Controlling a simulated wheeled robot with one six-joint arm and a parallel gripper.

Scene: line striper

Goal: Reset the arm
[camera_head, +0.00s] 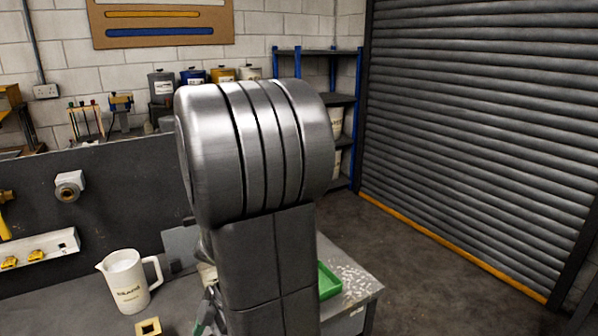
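A large grey metal link of my own arm (255,150) fills the middle of the head view, with ribbed grooves on its rounded top. It stands in front of the workbench (355,312) and hides much of the bench top. My gripper is not visible in this view, so I cannot see whether it holds anything.
A white jug (126,281) stands on the bench at left, near a small yellow square piece (148,327). A green tray (329,281) shows right of my arm. A dark panel (110,215) backs the bench. Blue-framed shelving (355,115) stands behind; open floor (430,270) lies right, before the shutter (480,130).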

